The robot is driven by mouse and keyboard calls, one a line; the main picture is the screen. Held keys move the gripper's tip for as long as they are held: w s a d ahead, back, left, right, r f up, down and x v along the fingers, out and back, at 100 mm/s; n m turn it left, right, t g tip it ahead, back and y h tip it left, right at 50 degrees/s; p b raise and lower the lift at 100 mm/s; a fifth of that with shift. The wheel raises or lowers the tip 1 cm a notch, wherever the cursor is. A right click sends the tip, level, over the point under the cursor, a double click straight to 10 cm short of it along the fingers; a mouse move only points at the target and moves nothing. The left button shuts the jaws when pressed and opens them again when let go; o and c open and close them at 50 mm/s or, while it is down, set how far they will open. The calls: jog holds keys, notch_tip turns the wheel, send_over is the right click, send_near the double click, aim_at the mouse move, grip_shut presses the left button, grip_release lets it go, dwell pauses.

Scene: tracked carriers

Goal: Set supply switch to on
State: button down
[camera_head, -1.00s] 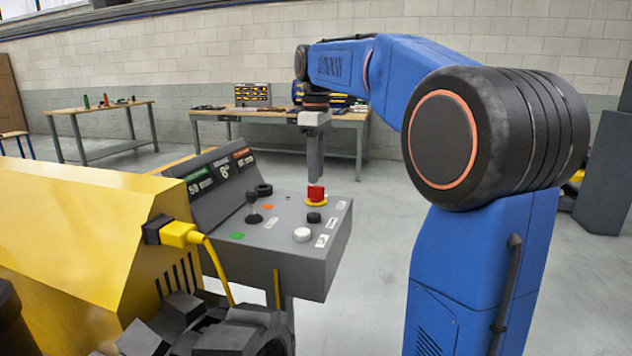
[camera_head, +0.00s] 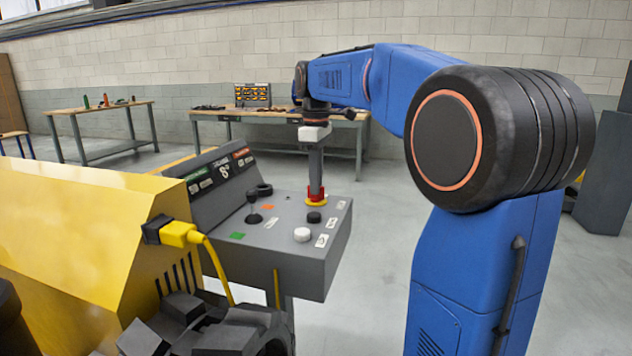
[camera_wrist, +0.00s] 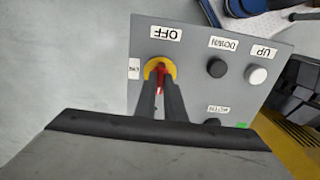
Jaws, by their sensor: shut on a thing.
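The supply switch appears to be the red knob (camera_head: 316,198) on a yellow ring (camera_wrist: 149,71), on top of the grey control box (camera_head: 318,265). In the wrist view the red knob shows between my fingers, with an "OFF" label beyond it and a smaller, hard-to-read label at its left. My gripper (camera_head: 316,188) points down and is shut on the red knob. In the wrist view its dark fingers (camera_wrist: 160,80) hide much of the knob, so its exact angle is unclear.
A black button (camera_head: 314,217) and a white button (camera_head: 302,235) sit close beside the switch. A black joystick (camera_head: 253,208) stands farther left. The yellow machine body (camera_head: 80,230) with a yellow plug (camera_head: 178,234) is at left. A workbench (camera_head: 270,117) stands behind.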

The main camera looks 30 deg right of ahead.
jog(key=shift+m, duration=0.4)
jog(key=m, duration=0.4)
jog(key=shift+m, duration=0.4)
jog(key=m, duration=1.2)
jog(key=c, duration=1.8)
grip_release()
jog(key=shift+c, duration=0.2)
